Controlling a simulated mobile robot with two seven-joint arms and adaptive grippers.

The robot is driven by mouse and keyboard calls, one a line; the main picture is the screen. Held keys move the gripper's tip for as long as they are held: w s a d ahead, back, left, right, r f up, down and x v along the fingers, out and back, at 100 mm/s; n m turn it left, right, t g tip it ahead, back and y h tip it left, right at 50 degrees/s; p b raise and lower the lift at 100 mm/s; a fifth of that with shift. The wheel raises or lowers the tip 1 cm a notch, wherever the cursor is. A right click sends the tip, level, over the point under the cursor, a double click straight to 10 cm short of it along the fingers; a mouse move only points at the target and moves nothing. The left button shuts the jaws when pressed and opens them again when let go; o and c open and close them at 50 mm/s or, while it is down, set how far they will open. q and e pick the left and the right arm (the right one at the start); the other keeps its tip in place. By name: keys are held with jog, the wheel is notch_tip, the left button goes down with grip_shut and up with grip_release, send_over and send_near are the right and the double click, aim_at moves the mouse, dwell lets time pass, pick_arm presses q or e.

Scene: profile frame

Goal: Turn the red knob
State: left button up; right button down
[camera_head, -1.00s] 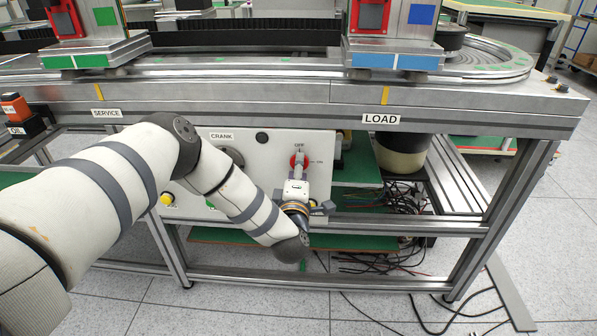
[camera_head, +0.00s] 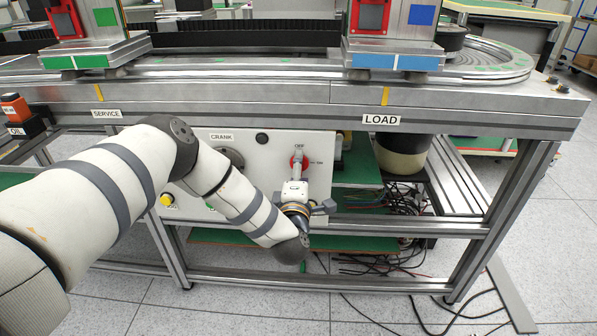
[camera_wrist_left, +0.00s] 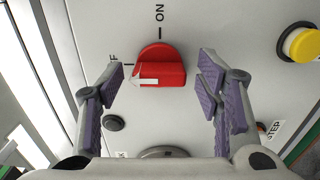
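The red knob (camera_head: 306,162) is on the white panel under the bench, partly hidden by my left gripper (camera_head: 297,165) in the head view. In the left wrist view, the red knob (camera_wrist_left: 165,72) lies between the two spread fingers of my left gripper (camera_wrist_left: 162,80). Gaps show on both sides of the knob. Its white pointer (camera_wrist_left: 146,82) points left, towards the side of the partly hidden OFF mark. The ON mark (camera_wrist_left: 159,14) is at the knob's top in that view. My right gripper is not in view.
A yellow button (camera_wrist_left: 300,43) sits to the right in the wrist view. A dark round part (camera_wrist_left: 114,123) is at lower left. In the head view, the bench edge (camera_head: 300,116) runs above the panel, and a metal rail (camera_head: 400,226) and loose cables (camera_head: 385,262) are at lower right.

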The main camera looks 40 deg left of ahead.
pick_arm(q)
jog(key=shift+s, duration=0.1)
jog(key=v, duration=1.2)
jog(key=s+d+f+m+g+h+p, duration=0.2)
jog(key=s+d+f+m+h+p, duration=0.15)
jog(key=d+f+m+h, duration=0.45)
jog(key=s+d+f+m+g+h+p, duration=0.1)
jog(key=s+d+f+m+g, duration=0.2)
jog(key=s, duration=0.4)
jog(key=s+d+m+g+h+p, duration=0.1)
jog(key=s+d+m+g+h, duration=0.2)
jog(key=s, duration=0.4)
jog(key=s+a+r+m+g+y+p, duration=0.1)
jog(key=s+a+m+g, duration=0.1)
jog(key=s, duration=0.6)
jog(key=s+a+r+m+g+y+p, duration=0.1)
jog(key=s+m+g, duration=0.3)
jog(key=s, duration=0.5)
jog(key=s+a+m+g+p, duration=0.1)
jog(key=s+a+m+g, duration=0.2)
jog(key=s, duration=0.5)
jog(key=shift+s+r+m+g+y, duration=0.35)
jog(key=shift+r+m+g+y, duration=0.05)
jog(key=shift+m+g, duration=0.1)
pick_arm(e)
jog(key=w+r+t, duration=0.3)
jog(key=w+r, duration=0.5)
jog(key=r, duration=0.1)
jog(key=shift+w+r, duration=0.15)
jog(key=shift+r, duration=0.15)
